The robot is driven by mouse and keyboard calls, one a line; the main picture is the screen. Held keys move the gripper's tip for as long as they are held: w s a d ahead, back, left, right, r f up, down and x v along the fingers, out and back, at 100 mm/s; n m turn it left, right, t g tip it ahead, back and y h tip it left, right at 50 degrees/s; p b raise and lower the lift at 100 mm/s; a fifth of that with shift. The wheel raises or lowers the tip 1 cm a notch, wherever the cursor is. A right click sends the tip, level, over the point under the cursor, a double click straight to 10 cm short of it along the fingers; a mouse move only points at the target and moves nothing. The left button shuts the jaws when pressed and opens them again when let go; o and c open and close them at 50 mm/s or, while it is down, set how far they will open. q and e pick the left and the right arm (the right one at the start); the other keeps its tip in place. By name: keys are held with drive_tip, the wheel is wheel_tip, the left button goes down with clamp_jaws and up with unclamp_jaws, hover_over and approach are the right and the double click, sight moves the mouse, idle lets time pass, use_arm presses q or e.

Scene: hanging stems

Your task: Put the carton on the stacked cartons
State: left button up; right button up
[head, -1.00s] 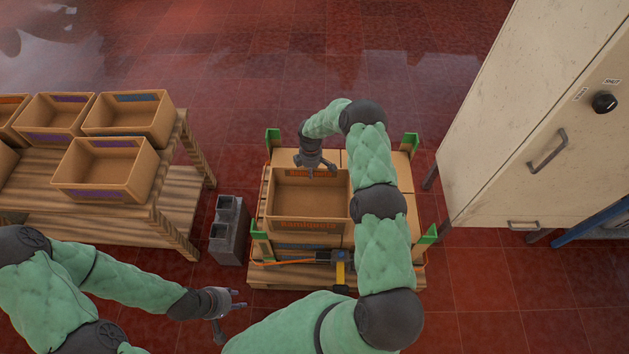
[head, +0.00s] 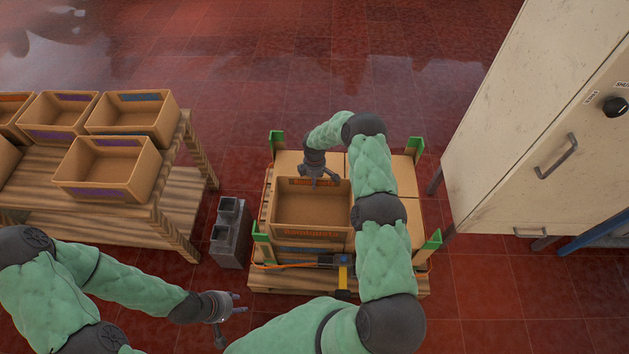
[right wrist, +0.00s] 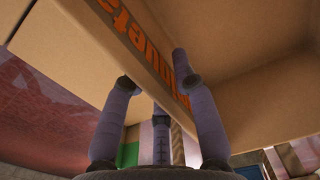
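The carton (head: 312,208) is an open-topped brown box with orange lettering. In the head view it looks level over the left part of the stacked cartons (head: 395,168); whether its base fully rests is hidden. My right gripper (head: 319,178) is at its far wall. In the right wrist view the lettered wall (right wrist: 150,45) runs between my spread fingers (right wrist: 155,85), which look open around it, with one finger on the right side and the others left. My left gripper (head: 235,318) is open and empty, low at the front left, away from the carton.
The stack stands on a pallet with green corner posts (head: 277,146). A wooden table (head: 187,150) with several open cartons (head: 108,168) is left. A grey block (head: 230,232) stands between. A tall cream cabinet (head: 540,110) is right. Red tiled floor is clear behind.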

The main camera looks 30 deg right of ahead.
idle(0.3)
wheel_tip(320, 180, up, 12)
drive_tip(key=p, duration=0.4)
drive_tip(key=shift+r, duration=0.15)
drive_tip(key=shift+w, duration=0.1)
idle(0.4)
